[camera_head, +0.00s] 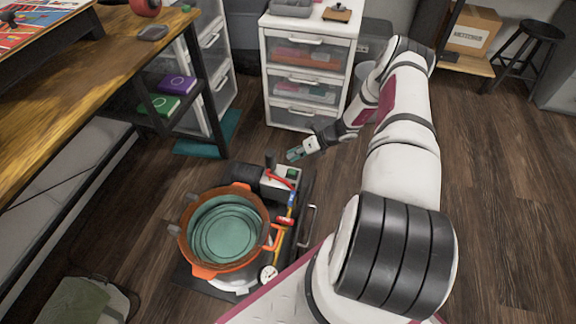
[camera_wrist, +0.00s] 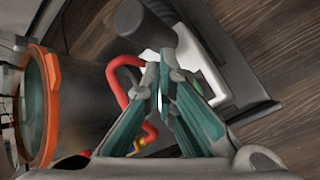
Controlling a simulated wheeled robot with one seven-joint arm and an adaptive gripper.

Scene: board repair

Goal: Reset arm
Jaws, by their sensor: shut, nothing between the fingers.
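My arm reaches from the lower right of the head view up and back toward the drawers. My gripper (camera_head: 295,154) hangs above the back end of the pump unit, close to its dark cylinder (camera_head: 270,160). In the wrist view my gripper (camera_wrist: 165,68) shows two teal-padded fingers with their tips together and nothing between them. Behind the fingers are a red hose (camera_wrist: 122,82) and a dark round knob (camera_wrist: 148,22).
An orange-rimmed pot (camera_head: 205,271) stands left of the pump, and its rim shows in the wrist view (camera_wrist: 52,110). A white drawer unit (camera_head: 307,50) stands behind. A wooden workbench (camera_head: 100,75) is at left. Open wooden floor lies at right.

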